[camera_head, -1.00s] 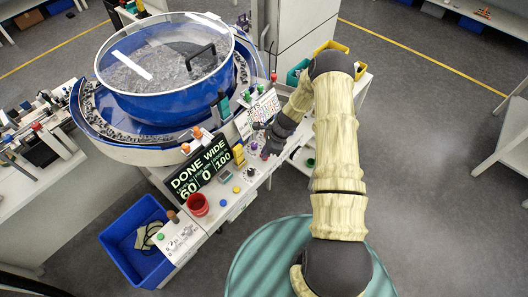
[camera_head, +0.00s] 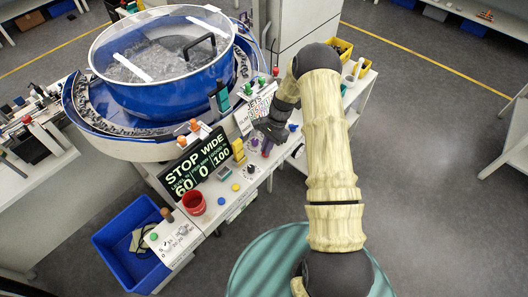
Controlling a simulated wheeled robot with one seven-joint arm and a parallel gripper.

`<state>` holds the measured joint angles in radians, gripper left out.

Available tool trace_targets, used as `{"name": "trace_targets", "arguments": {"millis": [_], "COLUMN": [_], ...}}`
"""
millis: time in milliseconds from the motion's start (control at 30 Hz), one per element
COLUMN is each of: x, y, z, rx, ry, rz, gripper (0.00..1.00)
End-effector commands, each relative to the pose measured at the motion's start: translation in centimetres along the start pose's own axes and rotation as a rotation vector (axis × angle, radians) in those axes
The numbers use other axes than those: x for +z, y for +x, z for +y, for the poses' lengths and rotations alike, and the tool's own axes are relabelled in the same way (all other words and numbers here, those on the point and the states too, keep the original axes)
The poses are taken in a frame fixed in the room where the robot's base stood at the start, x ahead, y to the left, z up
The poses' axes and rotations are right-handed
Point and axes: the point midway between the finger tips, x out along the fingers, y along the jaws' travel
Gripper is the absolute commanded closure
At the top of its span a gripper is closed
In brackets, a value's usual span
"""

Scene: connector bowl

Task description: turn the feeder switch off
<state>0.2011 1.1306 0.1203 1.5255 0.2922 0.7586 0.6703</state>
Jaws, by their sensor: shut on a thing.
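My gripper (camera_head: 266,134) reaches over the control panel from the upper right, with its dark fingers close to the panel. It is shut on a small control, apparently the feeder switch, which the fingers mostly hide. A purple part (camera_head: 266,150) shows just below the fingers, and a dark knob (camera_head: 250,169) stands further down the panel. The blue feeder bowl (camera_head: 165,80) with its clear lid stands behind, at the upper left. The display (camera_head: 194,164) reads STOP WIDE, with 60, 0 and 100 beneath.
A red cup (camera_head: 193,204) stands on the panel near a yellow button (camera_head: 235,188). A blue bin (camera_head: 122,250) sits on the floor at the lower left. The floor at right is clear.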

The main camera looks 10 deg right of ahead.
Motion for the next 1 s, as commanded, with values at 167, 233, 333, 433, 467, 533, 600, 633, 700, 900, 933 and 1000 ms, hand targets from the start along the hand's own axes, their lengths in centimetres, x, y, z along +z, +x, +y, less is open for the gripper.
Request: {"name": "trace_targets", "arguments": {"millis": [167,233,333,433,467,533,600,633,700,900,933,1000], "x": [-0.46,-0.49,-0.46,-0.43,-0.41,-0.39,-0.35,-0.33,-0.31,-0.2,-0.2,-0.2], "y": [0.1,0.05,0.04,0.01,0.0,-0.02,-0.07,-0.08,-0.13,-0.23,-0.25,-0.29], "z": [-0.12,-0.16,-0.21,-0.29,-0.28,-0.33,-0.39,-0.42,-0.41,-0.51,-0.52,-0.54], "rx": [0.063,0.088,0.125,0.161,0.172,0.197,0.222,0.231,0.254,0.305,0.311,0.322], "ry": [-0.156,-0.217,-0.304,-0.392,-0.419,-0.48,-0.539,-0.563,-0.618,-0.741,-0.756,-0.783], "rz": [0.009,0.01,0.011,0.011,0.01,0.011,0.012,0.012,0.012,0.013,0.013,0.014], "gripper": [1.0,1.0,1.0,1.0,1.0,1.0,1.0,1.0,1.0,1.0,1.0,1.0]}}
